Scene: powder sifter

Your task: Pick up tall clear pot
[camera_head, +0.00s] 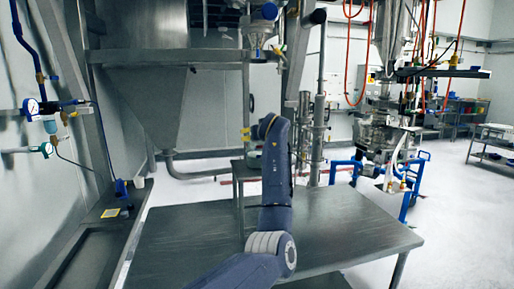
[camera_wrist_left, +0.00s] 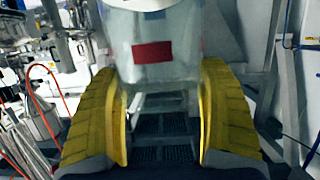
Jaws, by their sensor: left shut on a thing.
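The tall clear pot (camera_wrist_left: 185,40) fills the top middle of the left wrist view. It is see-through and has a red label on its side. My left gripper (camera_wrist_left: 163,70) has a yellow finger on either side of the pot and is shut on it. In the head view, the left arm reaches forward over the table, and only a bit of yellow shows of the left gripper (camera_head: 246,131). The pot cannot be made out there, as my arm hides most of that spot. My right gripper is in neither view.
A bare metal table (camera_head: 340,220) lies below the arm. A smaller stand (camera_head: 240,172) is behind it. Piping and machinery (camera_head: 385,130) stand at the right.

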